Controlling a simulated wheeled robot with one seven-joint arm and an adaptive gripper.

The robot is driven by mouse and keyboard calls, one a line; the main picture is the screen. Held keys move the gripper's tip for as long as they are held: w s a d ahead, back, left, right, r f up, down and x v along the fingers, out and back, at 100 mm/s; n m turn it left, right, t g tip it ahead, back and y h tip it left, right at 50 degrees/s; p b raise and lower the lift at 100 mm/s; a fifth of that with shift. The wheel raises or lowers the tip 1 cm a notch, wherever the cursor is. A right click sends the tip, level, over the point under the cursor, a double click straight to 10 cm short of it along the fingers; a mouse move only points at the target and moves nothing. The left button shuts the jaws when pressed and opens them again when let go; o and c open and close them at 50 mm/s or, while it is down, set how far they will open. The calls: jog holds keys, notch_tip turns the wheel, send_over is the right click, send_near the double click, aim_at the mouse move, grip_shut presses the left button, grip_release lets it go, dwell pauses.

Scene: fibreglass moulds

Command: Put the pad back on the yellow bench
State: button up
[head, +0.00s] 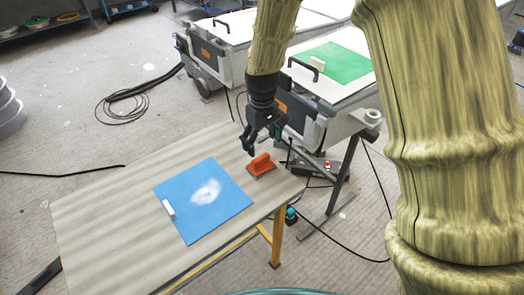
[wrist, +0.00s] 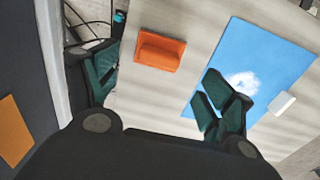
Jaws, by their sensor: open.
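The pad (head: 261,162), an orange block with a raised grip, lies near the right end of the bench (head: 105,205). The bench has a pale grey-brown top and yellow legs. My gripper (head: 261,141) is open and empty just above and beside the pad, apart from it as far as I can tell. In the wrist view the pad (wrist: 158,52) rests on the bench top, ahead of the space between the spread fingers of my gripper (wrist: 160,92).
A blue sheet (head: 190,185) with a white smudge and a white block (head: 168,208) lies on the bench left of the pad. Behind stand white moulds, one with a green panel (head: 335,62). A black hose (head: 130,100) lies on the floor. The bench's left part is clear.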

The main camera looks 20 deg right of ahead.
aim_at(262, 158)
jog(key=shift+r, duration=1.65)
